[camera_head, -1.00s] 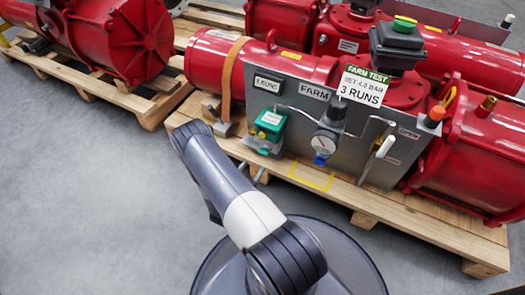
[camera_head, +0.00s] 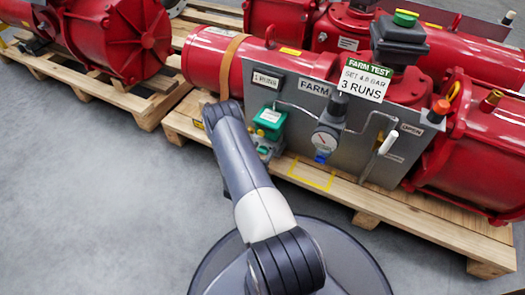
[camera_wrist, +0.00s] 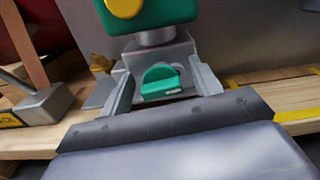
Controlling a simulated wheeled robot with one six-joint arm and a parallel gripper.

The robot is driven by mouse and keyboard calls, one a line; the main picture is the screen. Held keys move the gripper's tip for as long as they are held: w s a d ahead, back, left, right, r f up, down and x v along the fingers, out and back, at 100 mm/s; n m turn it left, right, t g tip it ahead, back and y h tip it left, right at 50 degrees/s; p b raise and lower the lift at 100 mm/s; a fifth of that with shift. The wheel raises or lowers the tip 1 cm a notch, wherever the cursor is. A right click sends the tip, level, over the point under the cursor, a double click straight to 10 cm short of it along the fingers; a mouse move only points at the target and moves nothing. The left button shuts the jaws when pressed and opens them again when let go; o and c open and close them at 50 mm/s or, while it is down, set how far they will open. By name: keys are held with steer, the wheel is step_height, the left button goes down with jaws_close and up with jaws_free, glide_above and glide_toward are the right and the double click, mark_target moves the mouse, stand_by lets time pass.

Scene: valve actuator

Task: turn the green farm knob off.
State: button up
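The green knob (camera_wrist: 160,80) sits on a grey block below a green housing (camera_wrist: 170,12) with a yellow button in the wrist view. It has a rounded top and a small white mark near its lower right. My gripper (camera_wrist: 162,72) is open, with one finger on each side of the knob and gaps showing between them. Contact is not visible. In the head view, the green housing (camera_head: 270,121) is on the left of the grey FARM panel (camera_head: 300,120). My arm hides my gripper there.
A gauge with a blue cap (camera_head: 325,142) and a white-handled lever (camera_head: 388,142) are right of the housing. A grey block with a rod (camera_wrist: 42,105) stands left of my gripper. A wooden pallet (camera_head: 340,193) lies below; grey floor is open at left.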

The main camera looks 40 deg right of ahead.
steer(key=c, duration=1)
steer(key=shift+m, duration=0.8)
steer(key=shift+o, duration=0.3)
steer(key=o, duration=1)
steer(key=shift+c, duration=0.2)
steer(key=p+v, duration=0.3)
steer(key=v, duration=0.7)
steer(key=shift+s+a, duration=0.2)
steer(key=shift+a, duration=0.15)
steer(key=shift+f, duration=0.1)
steer(key=b+x, duration=0.3)
steer(key=x, duration=0.8)
steer(key=shift+a+n, duration=0.1)
steer(key=shift+n, duration=0.4)
